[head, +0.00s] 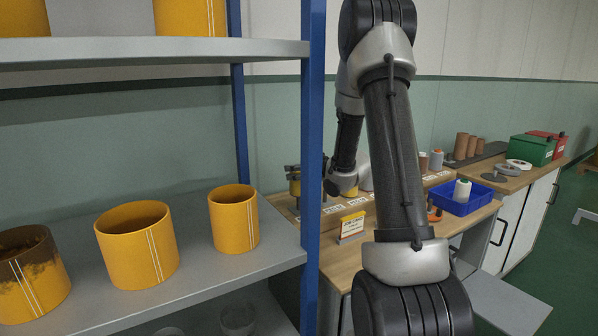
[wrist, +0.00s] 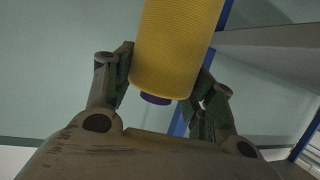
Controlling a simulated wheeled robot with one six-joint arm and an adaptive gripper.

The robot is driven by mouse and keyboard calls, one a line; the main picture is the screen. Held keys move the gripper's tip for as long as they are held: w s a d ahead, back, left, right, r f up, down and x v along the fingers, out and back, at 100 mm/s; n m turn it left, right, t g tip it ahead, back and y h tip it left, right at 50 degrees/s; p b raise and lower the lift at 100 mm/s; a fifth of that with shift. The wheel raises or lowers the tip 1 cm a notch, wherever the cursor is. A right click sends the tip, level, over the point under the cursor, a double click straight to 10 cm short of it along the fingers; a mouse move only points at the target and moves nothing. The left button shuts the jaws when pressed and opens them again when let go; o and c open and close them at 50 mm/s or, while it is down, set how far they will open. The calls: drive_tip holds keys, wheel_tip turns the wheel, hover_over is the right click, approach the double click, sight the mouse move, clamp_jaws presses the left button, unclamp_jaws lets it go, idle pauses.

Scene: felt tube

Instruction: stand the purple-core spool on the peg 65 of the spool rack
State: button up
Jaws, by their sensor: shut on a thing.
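The purple-core spool (wrist: 180,42), wound with yellow thread, is between the fingers of my gripper (wrist: 167,76) in the wrist view. The fingers are shut on its sides, and its purple core (wrist: 155,98) shows at the near end. In the head view my gripper (head: 293,178) is over the wooden bench, just left of my forearm and beside the blue shelf post, with a little yellow showing at it. A row of white labels (head: 333,209) runs along the bench at the spool rack. The numbers are too small to read, so I cannot tell which is peg 65.
A shelf (head: 200,278) with blue posts (head: 313,150) stands close at left, holding yellow tubs (head: 137,247). On the bench are a yellow-and-white sign (head: 352,227), a blue bin (head: 465,199) with a pale spool, brown cones (head: 461,146) and a green box (head: 531,149).

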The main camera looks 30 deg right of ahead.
drive_tip(key=shift+f, duration=3)
drive_tip(key=o, duration=1.3)
drive_tip(key=shift+s, duration=0.1)
